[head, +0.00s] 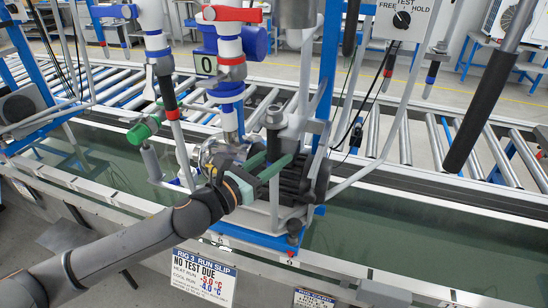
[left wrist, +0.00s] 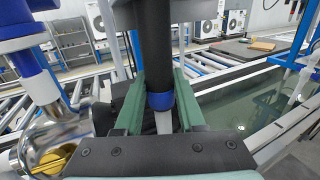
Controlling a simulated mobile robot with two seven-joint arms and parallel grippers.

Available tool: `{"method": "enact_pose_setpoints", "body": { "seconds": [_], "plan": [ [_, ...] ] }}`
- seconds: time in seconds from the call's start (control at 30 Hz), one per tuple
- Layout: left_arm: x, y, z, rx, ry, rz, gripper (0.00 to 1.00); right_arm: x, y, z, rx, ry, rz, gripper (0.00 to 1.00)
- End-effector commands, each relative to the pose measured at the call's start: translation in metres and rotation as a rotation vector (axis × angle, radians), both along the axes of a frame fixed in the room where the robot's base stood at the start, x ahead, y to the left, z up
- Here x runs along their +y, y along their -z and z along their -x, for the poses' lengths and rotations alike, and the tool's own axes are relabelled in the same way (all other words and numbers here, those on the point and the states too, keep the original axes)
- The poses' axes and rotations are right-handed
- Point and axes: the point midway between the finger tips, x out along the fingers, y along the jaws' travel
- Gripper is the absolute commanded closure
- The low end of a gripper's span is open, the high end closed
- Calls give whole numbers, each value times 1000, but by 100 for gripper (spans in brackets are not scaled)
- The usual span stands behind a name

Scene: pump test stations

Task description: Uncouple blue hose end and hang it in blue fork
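In the left wrist view a black hose end with a blue band (left wrist: 160,101) stands nearly upright, with a pale grey tip below the band. My left gripper (left wrist: 159,92) has one green finger on each side of it, close to the band. Whether both fingers press on it is not clear. In the head view my left gripper (head: 267,164) is at the pump (head: 297,180), in front of the rig's pipes. The blue band is hidden there. I cannot make out the blue fork for certain. My right gripper is not in view.
White pipes with a red-handled valve (head: 232,14) and blue posts stand close around the gripper. A green fitting (head: 140,132) is to its left. A black-sleeved grey rod (head: 482,112) crosses the right side. A water trough (head: 400,235) and roller conveyor (head: 398,130) run across.

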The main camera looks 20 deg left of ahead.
Motion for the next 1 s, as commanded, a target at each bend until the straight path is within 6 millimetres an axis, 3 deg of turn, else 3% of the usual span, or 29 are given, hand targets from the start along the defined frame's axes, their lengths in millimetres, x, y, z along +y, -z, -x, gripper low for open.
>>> {"method": "enact_pose_setpoints", "body": {
  "seconds": [0.03,0.3,0.67,1.0],
  "plan": [
    [0,-2,0,-4,1,1,56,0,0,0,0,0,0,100],
    [0,-1,0,-2,0,1,28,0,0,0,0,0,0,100],
    [4,3,7,4,-1,-2,28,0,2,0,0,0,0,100],
    [27,5,58,4,-1,-3,28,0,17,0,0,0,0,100]
  ]
}}
